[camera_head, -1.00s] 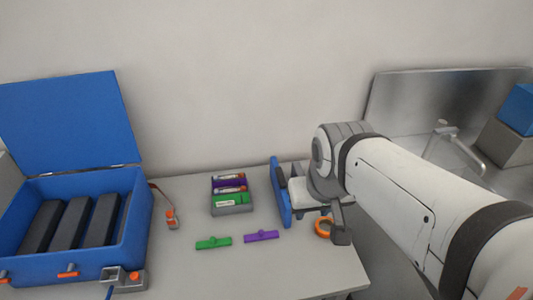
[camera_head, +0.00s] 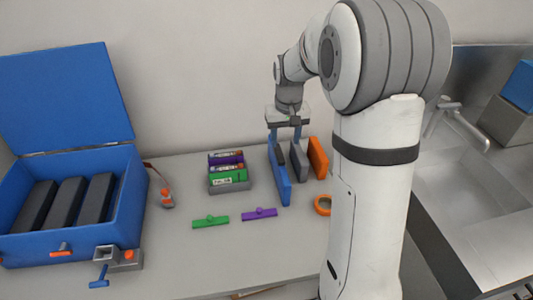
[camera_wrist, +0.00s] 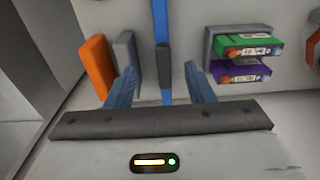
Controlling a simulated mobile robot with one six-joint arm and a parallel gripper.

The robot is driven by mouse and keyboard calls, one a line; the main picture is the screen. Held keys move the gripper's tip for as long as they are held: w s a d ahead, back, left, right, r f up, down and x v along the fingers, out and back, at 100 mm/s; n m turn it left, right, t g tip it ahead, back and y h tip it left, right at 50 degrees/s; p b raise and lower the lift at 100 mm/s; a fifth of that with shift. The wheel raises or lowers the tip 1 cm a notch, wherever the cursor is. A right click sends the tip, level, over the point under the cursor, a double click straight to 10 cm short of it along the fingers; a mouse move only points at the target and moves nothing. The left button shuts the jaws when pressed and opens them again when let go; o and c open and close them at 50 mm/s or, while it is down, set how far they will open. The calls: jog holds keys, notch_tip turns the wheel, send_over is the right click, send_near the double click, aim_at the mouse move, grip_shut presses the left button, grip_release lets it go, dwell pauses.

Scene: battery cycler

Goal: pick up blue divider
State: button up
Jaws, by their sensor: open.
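The blue divider (camera_head: 280,172) is a thin upright panel on the table, with a dark grip pad near its top edge. My gripper (camera_head: 284,132) is above it, pointing down, with its fingers apart. In the wrist view the divider (camera_wrist: 163,90) shows edge-on between the two open fingers of my gripper (camera_wrist: 160,85), with space on both sides. I cannot tell how far the fingertips reach down past its top edge. A grey divider (camera_head: 299,163) and an orange divider (camera_head: 317,158) stand upright just to its right.
A grey holder (camera_head: 231,189) with batteries stands left of the dividers. A blue open case (camera_head: 70,225) is at left, a sink (camera_head: 455,185) at right.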

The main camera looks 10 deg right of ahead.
aim_at(279, 159)
jog(key=shift+g, duration=0.3)
jog(key=w+f, duration=0.1)
jog(key=f, duration=0.1)
jog(key=w+f, duration=0.3)
jog(key=f, duration=0.1)
jog(key=shift+w+f, duration=0.1)
jog(key=shift+w, duration=0.25)
notch_tip(279, 159, down, 8)
jog(key=shift+w+a+r+p, duration=0.15)
jog(key=shift+r+p, duration=0.1)
jog(key=shift+p, duration=0.2)
jog(key=shift+c, duration=0.3)
grip_shut()
